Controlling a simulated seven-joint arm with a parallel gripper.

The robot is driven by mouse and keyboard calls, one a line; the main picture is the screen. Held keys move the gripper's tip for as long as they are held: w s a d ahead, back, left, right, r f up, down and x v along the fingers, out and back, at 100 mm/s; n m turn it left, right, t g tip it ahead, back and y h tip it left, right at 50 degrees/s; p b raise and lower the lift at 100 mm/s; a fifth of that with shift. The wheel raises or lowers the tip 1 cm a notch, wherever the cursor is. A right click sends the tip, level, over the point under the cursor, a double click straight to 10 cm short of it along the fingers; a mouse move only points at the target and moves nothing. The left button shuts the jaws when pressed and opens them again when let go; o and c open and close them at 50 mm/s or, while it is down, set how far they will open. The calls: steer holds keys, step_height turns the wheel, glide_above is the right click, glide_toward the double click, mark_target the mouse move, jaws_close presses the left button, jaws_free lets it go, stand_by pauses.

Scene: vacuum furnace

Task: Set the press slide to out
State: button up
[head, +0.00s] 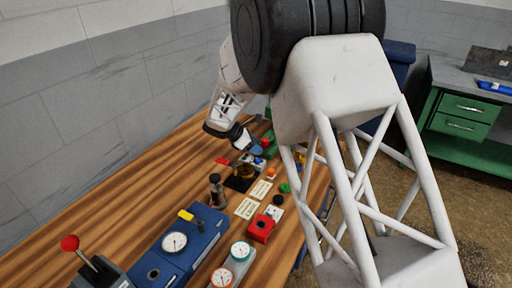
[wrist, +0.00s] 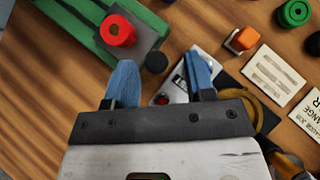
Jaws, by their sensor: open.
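The likely press slide is a long green rail or block in the upper left of the wrist view (wrist: 85,35), with a red round knob (wrist: 117,30) on a grey plate across it. In the head view the green body (head: 271,150) is partly hidden behind my gripper. My gripper (wrist: 162,75) is open, its two blue fingers apart and empty, with the red knob ahead of the left finger. A small black round knob (wrist: 156,62) shows between the fingertips. I cannot tell whether anything touches, or which way the slide is set.
A white plate with a red light (wrist: 172,90) and a brass ring (wrist: 262,105) lie beside the right finger. An orange cube (wrist: 243,39), a green knob (wrist: 294,12) and label cards (wrist: 274,75) are to the right. A blue gauge box (head: 195,240) and red-ball lever (head: 70,243) stand nearer.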

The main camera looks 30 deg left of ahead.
steer(key=shift+v, duration=3.4)
steer(key=s+d+r+m+g+y, duration=0.15)
steer(key=d+r+m, duration=0.35)
steer(key=d, duration=0.8)
steer(key=s+d+r+m+g, duration=0.1)
steer(key=s+d+r+m, duration=0.15)
steer(key=d+r, duration=0.75)
steer(key=s+d+r+m+g+y, duration=0.15)
steer(key=d+m, duration=0.35)
steer(key=d, duration=1.2)
steer(key=s+d+r+m+y, duration=0.1)
steer(key=s+d+r+m, duration=0.2)
steer(key=s+d+m, duration=0.85)
steer(key=s+d+f+m+y, duration=0.1)
steer(key=s+d, duration=0.5)
steer(key=s, duration=0.2)
steer(key=s+d+f+m+y, duration=0.1)
steer(key=s+d+m, duration=0.1)
steer(key=s+d, duration=0.4)
steer(key=s, duration=0.2)
steer(key=shift+s+d+f, duration=0.15)
steer(key=shift+s+f, duration=0.2)
steer(key=shift+s, duration=0.05)
